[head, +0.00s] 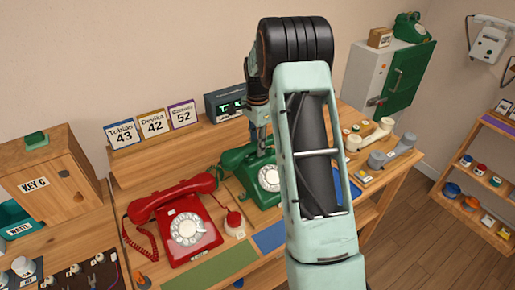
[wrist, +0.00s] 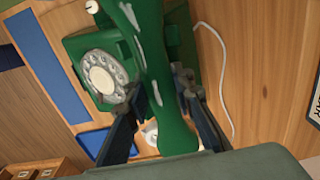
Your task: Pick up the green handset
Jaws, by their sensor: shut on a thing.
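The green dial phone (head: 268,178) stands on the wooden desk, partly hidden behind my arm in the head view. Its pale dial shows in the wrist view (wrist: 104,75). The green handset (wrist: 150,60) runs lengthwise between my fingers in the wrist view, in front of the phone body. My gripper (wrist: 160,88) is shut on the handset's grip, one finger on each side. In the head view my gripper (head: 262,143) points down at the phone from above. I cannot tell whether the handset touches its cradle.
A red dial phone (head: 187,228) with its own handset stands to the left. A dark clock display (head: 226,104) and name cards (head: 153,127) are behind. Blue (head: 270,238) and green mats (head: 212,268) lie in front.

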